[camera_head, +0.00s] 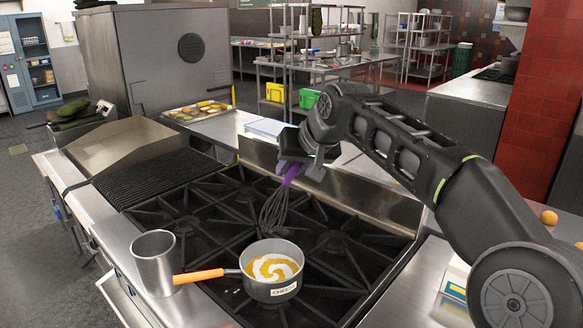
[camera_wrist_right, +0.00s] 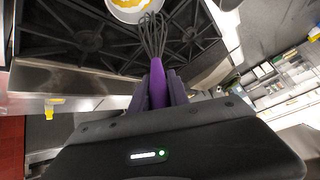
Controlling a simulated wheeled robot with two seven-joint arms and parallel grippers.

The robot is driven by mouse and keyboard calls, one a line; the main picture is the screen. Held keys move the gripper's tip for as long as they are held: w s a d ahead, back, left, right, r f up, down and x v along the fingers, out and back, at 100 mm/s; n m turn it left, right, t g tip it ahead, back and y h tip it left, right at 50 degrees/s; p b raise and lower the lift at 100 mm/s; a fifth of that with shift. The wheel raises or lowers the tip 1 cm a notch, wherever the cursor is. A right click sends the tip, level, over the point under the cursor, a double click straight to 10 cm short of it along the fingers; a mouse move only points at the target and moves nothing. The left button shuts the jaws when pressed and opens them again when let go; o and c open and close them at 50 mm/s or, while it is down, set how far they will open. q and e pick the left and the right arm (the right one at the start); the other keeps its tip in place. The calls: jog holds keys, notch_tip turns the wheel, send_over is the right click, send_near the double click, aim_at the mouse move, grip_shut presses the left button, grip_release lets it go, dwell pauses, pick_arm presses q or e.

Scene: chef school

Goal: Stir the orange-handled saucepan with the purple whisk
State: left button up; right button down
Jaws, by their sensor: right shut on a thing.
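The saucepan (camera_head: 273,289) has an orange handle (camera_head: 198,276) pointing left and a label on its side. It stands upright on the black stove grates and holds a white and orange-yellow swirl. Its rim also shows at the top of the right wrist view (camera_wrist_right: 128,14). My right gripper (camera_head: 296,166) is shut on the purple handle of the whisk (camera_head: 274,207). The whisk hangs with its dark wires down, behind the saucepan in the head view. In the wrist view the whisk (camera_wrist_right: 154,45) points toward the pan, its wire tip near the rim. My left gripper is not in view.
A steel pot (camera_head: 155,262) stands left of the saucepan, by the orange handle. A ribbed griddle (camera_head: 150,172) lies left of the burners. A tray of food (camera_head: 196,112) sits behind on the counter. The back burners (camera_head: 215,190) are bare.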

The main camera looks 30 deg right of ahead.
notch_tip(320, 180, down, 14)
jog(key=b, duration=1.1)
jog(key=shift+b, duration=0.35)
jog(key=shift+r, duration=0.1)
